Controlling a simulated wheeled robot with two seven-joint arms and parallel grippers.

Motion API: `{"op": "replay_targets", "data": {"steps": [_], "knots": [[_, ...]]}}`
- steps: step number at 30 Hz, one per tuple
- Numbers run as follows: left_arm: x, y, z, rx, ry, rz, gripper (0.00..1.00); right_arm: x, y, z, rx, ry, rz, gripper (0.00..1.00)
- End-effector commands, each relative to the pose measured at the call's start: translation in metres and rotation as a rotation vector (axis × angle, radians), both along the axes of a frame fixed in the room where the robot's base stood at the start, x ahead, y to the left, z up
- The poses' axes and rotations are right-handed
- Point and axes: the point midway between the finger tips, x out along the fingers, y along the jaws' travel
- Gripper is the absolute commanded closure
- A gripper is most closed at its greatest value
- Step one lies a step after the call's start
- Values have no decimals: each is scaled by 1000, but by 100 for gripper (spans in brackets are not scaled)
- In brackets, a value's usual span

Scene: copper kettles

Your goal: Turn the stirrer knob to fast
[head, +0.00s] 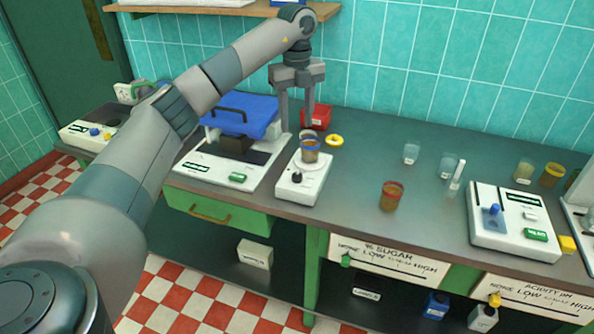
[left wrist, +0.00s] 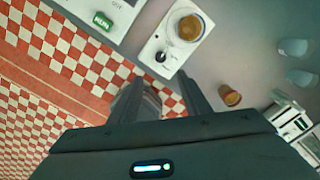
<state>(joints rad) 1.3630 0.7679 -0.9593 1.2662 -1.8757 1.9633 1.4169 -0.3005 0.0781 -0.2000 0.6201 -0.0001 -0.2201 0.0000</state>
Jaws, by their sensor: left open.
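The stirrer (head: 290,192) is a small white unit near the front edge of the bench, left of centre in the head view. Its black knob (head: 296,178) is on the front part; its pointer is too small to read. A beaker of amber liquid (head: 310,155) stands on its round plate. My left gripper (head: 296,127) is open and empty, fingers pointing down, above the bench and apart from the stirrer. In the left wrist view the stirrer (left wrist: 182,62) and knob (left wrist: 161,57) lie beyond the open fingertips (left wrist: 160,82). My right gripper is not in view.
Left of the stirrer is a white machine (head: 210,175) under a blue cover (head: 240,112). A red box (head: 316,117) and yellow ring (head: 334,140) lie behind. An amber jar (head: 391,197) and several glasses stand to the right. The bench around the jar is clear.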

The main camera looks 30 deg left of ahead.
Motion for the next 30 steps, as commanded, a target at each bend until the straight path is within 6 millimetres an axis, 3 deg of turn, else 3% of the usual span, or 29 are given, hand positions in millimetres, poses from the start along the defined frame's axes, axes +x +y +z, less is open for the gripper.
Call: {"op": "replay_targets", "data": {"steps": [8, 14, 20, 30], "knots": [[0, -1, -2, -3, -1, -3, 57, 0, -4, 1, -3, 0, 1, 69], [0, -1, -15, -3, 1, -4, 57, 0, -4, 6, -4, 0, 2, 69], [0, -2, -41, -4, 3, -5, 57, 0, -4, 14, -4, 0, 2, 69], [0, -2, -101, -4, 3, -4, 57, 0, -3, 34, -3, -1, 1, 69]]}}
